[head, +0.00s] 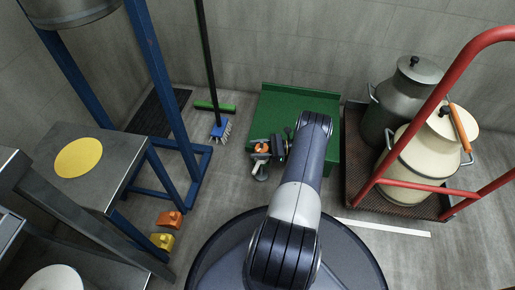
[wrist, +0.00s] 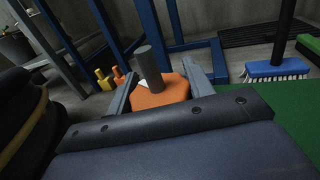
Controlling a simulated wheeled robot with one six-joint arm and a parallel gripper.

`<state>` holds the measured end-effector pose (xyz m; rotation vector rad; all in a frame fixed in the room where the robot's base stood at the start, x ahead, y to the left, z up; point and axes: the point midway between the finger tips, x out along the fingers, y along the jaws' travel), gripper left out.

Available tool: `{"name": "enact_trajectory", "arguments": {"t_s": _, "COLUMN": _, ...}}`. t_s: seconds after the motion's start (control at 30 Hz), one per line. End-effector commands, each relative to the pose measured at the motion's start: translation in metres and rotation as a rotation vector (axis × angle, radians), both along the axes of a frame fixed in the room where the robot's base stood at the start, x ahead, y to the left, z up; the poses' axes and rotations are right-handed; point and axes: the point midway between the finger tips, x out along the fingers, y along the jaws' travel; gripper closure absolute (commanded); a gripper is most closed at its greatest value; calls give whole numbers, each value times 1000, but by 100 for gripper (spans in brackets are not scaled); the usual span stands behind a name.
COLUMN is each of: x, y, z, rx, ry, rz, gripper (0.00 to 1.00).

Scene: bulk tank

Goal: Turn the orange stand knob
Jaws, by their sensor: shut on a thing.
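The orange knob (head: 261,147) is at the left front edge of the green stand (head: 300,98) in the head view. In the wrist view the orange knob (wrist: 165,94) lies between the two grey fingers of my gripper (wrist: 160,74), with a grey cylinder (wrist: 149,68) standing up from it. My gripper is shut on the orange knob. In the head view my gripper (head: 268,148) reaches it from the right, and my arm hides part of the stand. The contact faces of the fingers are hard to see.
A blue-headed brush (head: 220,130) and a green broom (head: 214,106) stand left of the stand. A red-railed cart (head: 395,196) with two milk cans is on the right. A steel table (head: 115,145) on blue legs is at left, with orange and yellow blocks (head: 168,219) on the floor nearby.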

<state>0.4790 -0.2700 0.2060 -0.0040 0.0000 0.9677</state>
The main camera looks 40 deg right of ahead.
Motion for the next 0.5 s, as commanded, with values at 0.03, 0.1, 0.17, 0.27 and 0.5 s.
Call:
{"name": "enact_trajectory", "arguments": {"t_s": 0.03, "x": 0, "y": 0, "z": 2, "rx": 0, "ry": -6, "rz": 32, "gripper": 74}}
{"name": "enact_trajectory", "arguments": {"t_s": 0.1, "x": 0, "y": 1, "z": 2, "rx": 0, "ry": -7, "rz": 68, "gripper": 74}}
{"name": "enact_trajectory", "arguments": {"t_s": 0.17, "x": -1, "y": 1, "z": 2, "rx": 0, "ry": -6, "rz": 95, "gripper": 74}}
{"name": "enact_trajectory", "arguments": {"t_s": 0.27, "x": -2, "y": 1, "z": 2, "rx": 1, "ry": -8, "rz": 130, "gripper": 74}}
{"name": "enact_trajectory", "arguments": {"t_s": 0.5, "x": -2, "y": 1, "z": 3, "rx": 2, "ry": -8, "rz": 171, "gripper": 74}}
